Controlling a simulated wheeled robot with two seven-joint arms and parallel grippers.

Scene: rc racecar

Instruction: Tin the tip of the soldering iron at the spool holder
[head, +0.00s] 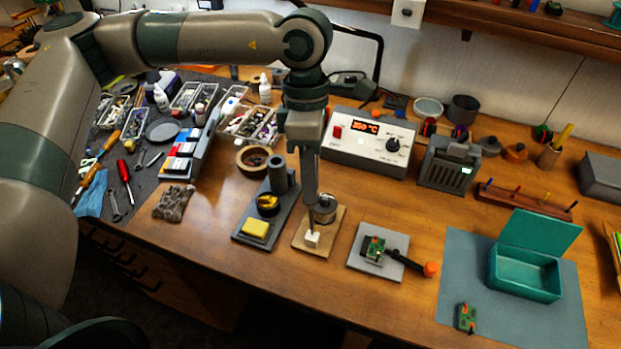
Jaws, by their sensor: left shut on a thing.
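My left gripper (311,192) points straight down over the spool holder, shut on what appears to be the soldering iron. The iron is mostly hidden by the gripper; a thin dark part seems to reach down toward a white block (312,239). The spool holder has a wooden base (330,238) with a grey metallic spool (325,212) just right of the gripper's lower end. I cannot tell whether the tip touches the solder. The dark iron stand (247,218) is just left, with an upright tube, brass wool and a yellow sponge (256,228). My right gripper is not in view.
A soldering station (368,150) with a lit red display stands behind. A board fixture (377,252) with an orange-knobbed lever is to the right. A teal open box (525,272) and a small green board (466,318) lie on a blue-grey mat. Tools and bins crowd the left.

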